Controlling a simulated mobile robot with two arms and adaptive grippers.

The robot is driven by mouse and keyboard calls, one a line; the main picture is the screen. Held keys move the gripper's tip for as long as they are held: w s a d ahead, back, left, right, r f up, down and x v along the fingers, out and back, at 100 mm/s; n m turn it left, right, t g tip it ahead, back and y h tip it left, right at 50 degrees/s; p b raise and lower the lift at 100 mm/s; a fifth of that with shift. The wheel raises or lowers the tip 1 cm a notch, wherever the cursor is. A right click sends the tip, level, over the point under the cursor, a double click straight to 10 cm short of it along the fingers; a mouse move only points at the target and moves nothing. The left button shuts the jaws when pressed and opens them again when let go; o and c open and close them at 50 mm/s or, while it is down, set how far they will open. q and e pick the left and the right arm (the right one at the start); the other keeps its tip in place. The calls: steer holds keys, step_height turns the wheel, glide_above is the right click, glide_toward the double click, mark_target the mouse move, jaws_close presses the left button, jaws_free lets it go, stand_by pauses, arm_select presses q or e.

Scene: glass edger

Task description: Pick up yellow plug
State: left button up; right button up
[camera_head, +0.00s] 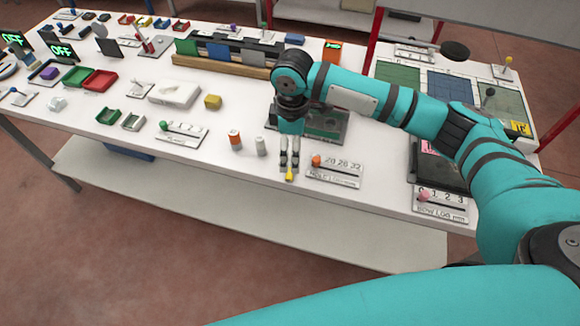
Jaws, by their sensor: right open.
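The yellow plug (290,175) is a small yellow piece at the front edge of the white table, seen just below my right gripper's fingertips. My right gripper (289,163) points down over it and is open, with its fingers close around or just above the plug's top. I cannot tell whether the fingers touch it. My left gripper is not in view.
An orange cylinder (235,140) and a pale cylinder (261,146) stand left of my gripper. A slider panel with an orange knob (334,170) lies close on its right. A yellow block (213,102) sits farther back. A lower shelf (230,215) runs beneath.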

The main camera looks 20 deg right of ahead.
mark_target(290, 168)
step_height(290, 168, down, 3)
steer(key=shift+f, duration=0.15)
steer(key=shift+f+p, duration=0.45)
steer(key=shift+f, duration=0.1)
steer(key=f, duration=0.3)
steer(key=f+p, duration=0.1)
steer(key=shift+w+a+f, duration=0.15)
steer(key=shift+w+f, duration=0.05)
steer(key=shift+w, duration=0.05)
steer(key=shift+c, duration=0.2)
steer(key=c, duration=1.3)
steer(key=shift+r, duration=0.1)
